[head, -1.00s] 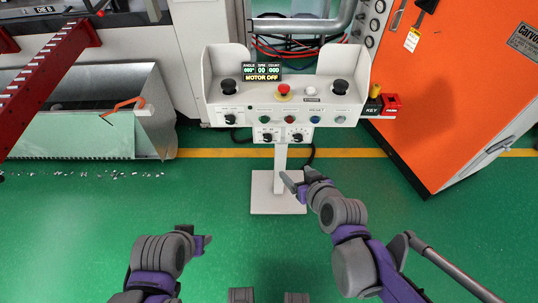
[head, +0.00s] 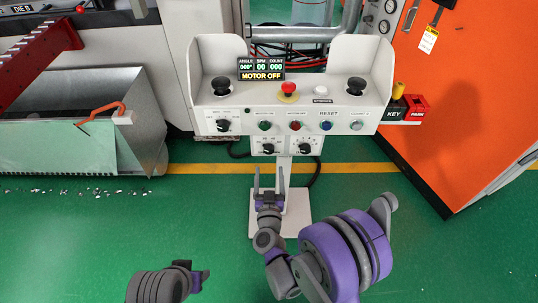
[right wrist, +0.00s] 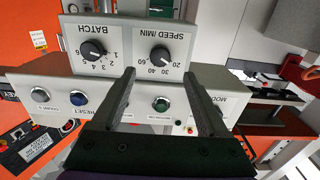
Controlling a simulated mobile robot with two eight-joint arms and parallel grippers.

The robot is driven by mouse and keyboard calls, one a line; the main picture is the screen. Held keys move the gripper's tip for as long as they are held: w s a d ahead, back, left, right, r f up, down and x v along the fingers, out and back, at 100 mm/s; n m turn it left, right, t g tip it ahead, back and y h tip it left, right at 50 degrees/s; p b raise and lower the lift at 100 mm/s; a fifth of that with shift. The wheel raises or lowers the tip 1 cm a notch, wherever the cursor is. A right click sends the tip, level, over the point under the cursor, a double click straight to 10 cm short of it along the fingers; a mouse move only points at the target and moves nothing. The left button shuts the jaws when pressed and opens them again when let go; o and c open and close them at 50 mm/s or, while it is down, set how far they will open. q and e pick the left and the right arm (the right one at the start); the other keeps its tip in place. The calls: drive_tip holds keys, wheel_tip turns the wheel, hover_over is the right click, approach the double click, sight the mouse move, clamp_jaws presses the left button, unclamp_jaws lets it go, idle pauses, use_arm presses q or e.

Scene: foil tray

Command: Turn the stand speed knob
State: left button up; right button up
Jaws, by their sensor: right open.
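The stand speed knob (head: 268,148) is a black knob with a white pointer, on the left of the small lower box of the control stand (head: 290,208). In the right wrist view, upside down, the speed knob (right wrist: 160,53) is by the "SPEED /MIN" label. My right gripper (head: 269,178) is open and empty, just below the lower box. In the right wrist view its fingers (right wrist: 158,68) straddle the line to the knob; contact cannot be told. My left gripper (head: 198,277) is low in the head view, away from the stand; its jaw state is unclear.
A batch knob (head: 305,148) sits right of the speed knob. The upper panel (head: 210,106) carries buttons, a mode knob (head: 223,125), a red emergency button (head: 288,89) and a display (head: 262,69) reading MOTOR OFF. An orange cabinet (head: 465,110) stands right.

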sight(269, 151)
drive_tip(key=w, duration=0.8)
drive_tip(key=shift+w+b, duration=0.35)
drive_tip(key=shift+b, duration=0.05)
clamp_jaws()
